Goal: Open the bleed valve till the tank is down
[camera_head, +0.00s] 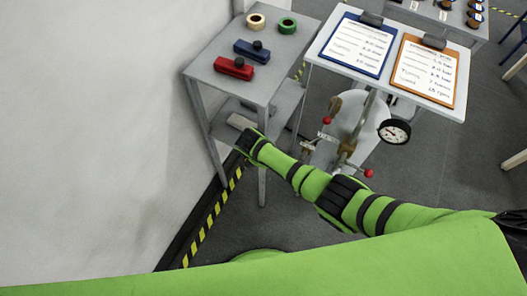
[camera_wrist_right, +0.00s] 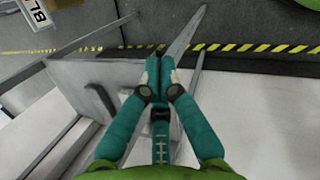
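A pale tank (camera_head: 357,112) stands under the clipboard table. A round white dial gauge (camera_head: 394,131) is on its right side. Brass-coloured fittings (camera_head: 346,147) sit at its front, with one red knob (camera_head: 327,121) at the left and another red knob (camera_head: 368,173) lower right. The gauge reading is too small to tell. My right arm crosses in front of the tank's lower part, its far end beside the grey side table. In the right wrist view my right gripper (camera_wrist_right: 159,72) has its teal fingertips together, with nothing seen between them. My left gripper is not in view.
The grey side table (camera_head: 222,50) holds red and blue blocks and two tape rolls. The white table (camera_head: 318,50) holds two clipboards. A plate lettered "BL" (camera_wrist_right: 38,14) shows in the wrist view. Yellow-black floor tape (camera_head: 208,222) runs along the wall.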

